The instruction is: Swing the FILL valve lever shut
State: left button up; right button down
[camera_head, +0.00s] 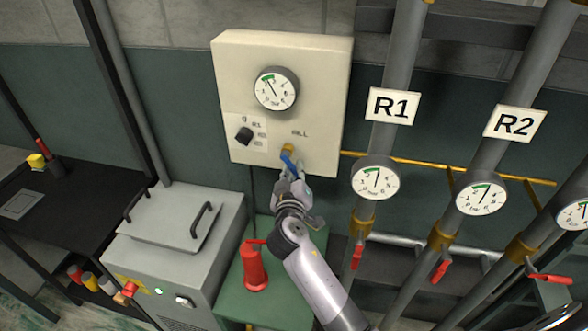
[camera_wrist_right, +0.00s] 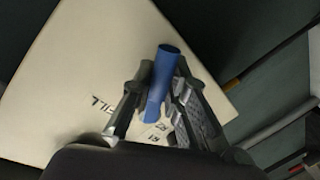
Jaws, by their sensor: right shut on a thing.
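The FILL valve sits low on the right of the cream panel (camera_head: 232,80), under the printed word FILL. Its brass body (camera_head: 288,148) shows above a blue lever (camera_head: 287,160) that hangs down and slightly left. My right gripper (camera_head: 291,172) reaches up from below and is shut on the blue lever. In the right wrist view the blue lever (camera_wrist_right: 161,82) stands between the two fingers (camera_wrist_right: 158,98). The lever's lower end is hidden by the gripper in the head view. My left gripper is not in view.
A round gauge (camera_head: 275,89) and a black knob (camera_head: 244,135) are on the panel. Pipes R1 (camera_head: 393,70) and R2 (camera_head: 525,85) with red-levered valves stand right. A red bottle-like object (camera_head: 254,268) stands on a green surface below, beside a grey machine (camera_head: 180,245).

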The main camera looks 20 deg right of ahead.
jog(key=shift+r, duration=0.1)
jog(key=c, duration=1.6)
grip_release()
jog(key=shift+o, duration=0.2)
jog(key=v, duration=1.2)
